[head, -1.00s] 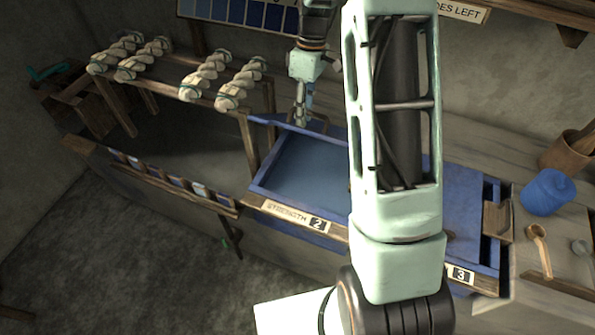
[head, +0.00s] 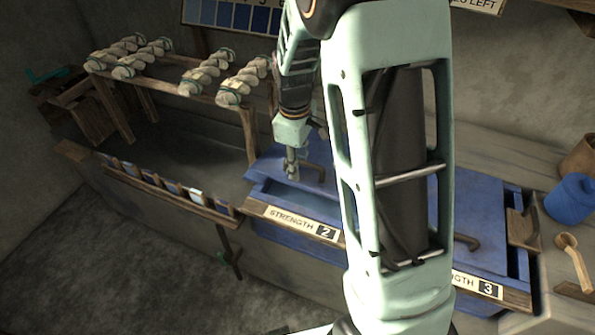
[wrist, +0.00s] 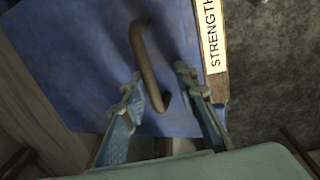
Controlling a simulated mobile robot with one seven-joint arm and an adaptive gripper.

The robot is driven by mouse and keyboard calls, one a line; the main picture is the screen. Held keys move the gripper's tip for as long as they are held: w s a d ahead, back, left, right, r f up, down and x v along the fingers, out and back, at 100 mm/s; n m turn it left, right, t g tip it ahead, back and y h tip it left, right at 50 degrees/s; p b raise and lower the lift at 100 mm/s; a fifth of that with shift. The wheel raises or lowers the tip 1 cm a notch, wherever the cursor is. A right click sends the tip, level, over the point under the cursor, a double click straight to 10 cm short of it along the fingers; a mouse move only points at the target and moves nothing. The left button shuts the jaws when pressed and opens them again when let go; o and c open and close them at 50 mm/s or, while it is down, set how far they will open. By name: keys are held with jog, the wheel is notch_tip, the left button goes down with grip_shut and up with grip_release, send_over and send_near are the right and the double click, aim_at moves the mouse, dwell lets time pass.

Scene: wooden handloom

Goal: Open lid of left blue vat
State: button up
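The left blue vat bears a STRENGTH 2 label (head: 292,222) on its front rail. Its blue lid (head: 268,167) covers most of the top in the head view, with a lighter blue strip (head: 300,193) showing along the front. A brown curved handle (head: 315,167) stands on the lid; it also shows in the wrist view (wrist: 147,62). My gripper (head: 291,176) is low over the lid, left of the handle. In the wrist view my gripper (wrist: 158,82) has its fingers apart, with the handle's lower end between them. Whether either finger touches it, I cannot tell.
The right vat (head: 475,210), labelled 3, has its own handle and is partly hidden by my arm. A rack (head: 165,72) with several pale yarn hanks stands at left. A blue jar (head: 572,198) and a wooden ladle (head: 570,250) lie at right.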

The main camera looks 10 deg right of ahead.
jog(key=shift+s+f, duration=0.1)
jog(key=shift+f, duration=0.05)
jog(key=shift+c, duration=0.5)
jog(key=shift+a+r, duration=0.1)
jog(key=shift+r, duration=0.1)
jog(key=shift+c, duration=1.4)
jog(key=r+n, duration=0.1)
jog(key=r+n+t+p, duration=0.1)
jog(key=r+n, duration=0.1)
jog(key=r+n+p, duration=0.1)
jog(key=n, duration=0.1)
jog(key=shift+s+a+r+h, duration=0.25)
jog(key=shift+s+a+h, duration=0.1)
jog(key=shift+h, duration=0.05)
grip_shut()
jog(key=s+a+r+n+t+h+p, duration=0.2)
jog(key=s+r+n, duration=0.25)
jog(key=n, duration=0.85)
jog(key=b+x, duration=0.7)
jog(key=x, duration=0.2)
jog(key=shift+w+a+f+b, duration=0.1)
jog(key=shift+w+f+b, duration=0.15)
jog(key=shift+w+b, duration=0.1)
